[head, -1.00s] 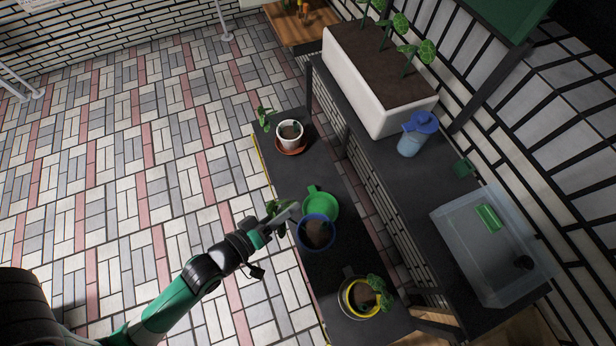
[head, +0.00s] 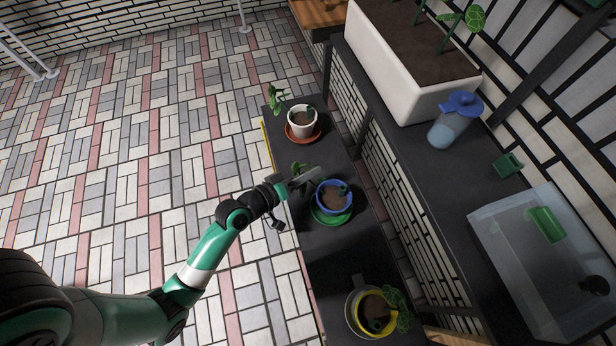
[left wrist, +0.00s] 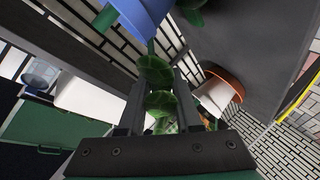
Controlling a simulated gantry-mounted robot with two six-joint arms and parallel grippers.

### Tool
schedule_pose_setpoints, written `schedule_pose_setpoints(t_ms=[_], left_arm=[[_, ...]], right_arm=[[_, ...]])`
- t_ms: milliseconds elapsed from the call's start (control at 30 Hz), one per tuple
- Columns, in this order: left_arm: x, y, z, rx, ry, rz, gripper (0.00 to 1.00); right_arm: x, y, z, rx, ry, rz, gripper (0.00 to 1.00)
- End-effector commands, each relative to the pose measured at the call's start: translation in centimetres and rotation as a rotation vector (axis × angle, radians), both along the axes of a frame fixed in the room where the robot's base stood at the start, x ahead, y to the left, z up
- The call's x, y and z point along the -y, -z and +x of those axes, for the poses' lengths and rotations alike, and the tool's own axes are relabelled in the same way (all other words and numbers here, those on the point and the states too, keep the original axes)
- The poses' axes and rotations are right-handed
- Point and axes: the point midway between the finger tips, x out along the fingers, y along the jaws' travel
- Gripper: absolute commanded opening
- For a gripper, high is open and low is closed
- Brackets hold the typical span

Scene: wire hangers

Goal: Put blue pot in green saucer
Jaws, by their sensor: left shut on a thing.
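The blue pot (head: 334,197), with soil in it, is over the green saucer (head: 330,217) on the dark bench. The saucer's rim shows below and left of the pot; I cannot tell whether the pot's base touches it. My left gripper (head: 306,178) is at the pot's upper left side and shut on its plant. In the left wrist view, leaves (left wrist: 158,75) lie between the fingers, a stem runs toward the blue pot (left wrist: 145,12), and part of the green saucer (left wrist: 105,18) shows beside it. The exact grip point is hidden. My right gripper is out of view.
A white pot (head: 302,120) on a terracotta saucer (head: 303,137) stands farther back. A yellow pot (head: 370,325) with a plant stands nearer. A higher shelf on the right holds a white planter (head: 400,75), a blue-lidded jug (head: 452,122) and a clear bin (head: 500,250).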

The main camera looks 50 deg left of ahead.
Motion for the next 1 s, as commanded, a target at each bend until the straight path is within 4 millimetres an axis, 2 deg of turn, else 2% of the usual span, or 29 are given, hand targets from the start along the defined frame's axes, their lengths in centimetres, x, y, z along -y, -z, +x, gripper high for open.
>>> schedule_pose_setpoints(t_ms=[33, 333, 367, 500, 833, 1000], left_arm=[[0.0, 0.6, 0.0, 0.004, -0.001, -0.001, 0.0], [0.0, 0.6, 0.0, 0.002, 0.0, -0.001, 0.0], [0.0, 0.6, 0.0, -0.001, 0.001, 0.001, 0.36], [0.0, 0.6, 0.0, -0.001, 0.001, 0.0, 0.61], [0.0, 0.2, 0.0, 0.001, 0.001, 0.0, 0.63], [0.1, -0.5, -2.3, -0.004, -0.002, -0.001, 0.63]], right_arm=[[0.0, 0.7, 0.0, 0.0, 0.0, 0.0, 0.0], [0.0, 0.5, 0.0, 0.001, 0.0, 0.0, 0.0], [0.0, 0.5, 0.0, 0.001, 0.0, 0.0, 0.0], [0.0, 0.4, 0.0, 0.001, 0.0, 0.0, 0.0], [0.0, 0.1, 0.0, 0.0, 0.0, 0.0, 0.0], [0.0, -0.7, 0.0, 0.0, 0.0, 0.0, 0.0]])
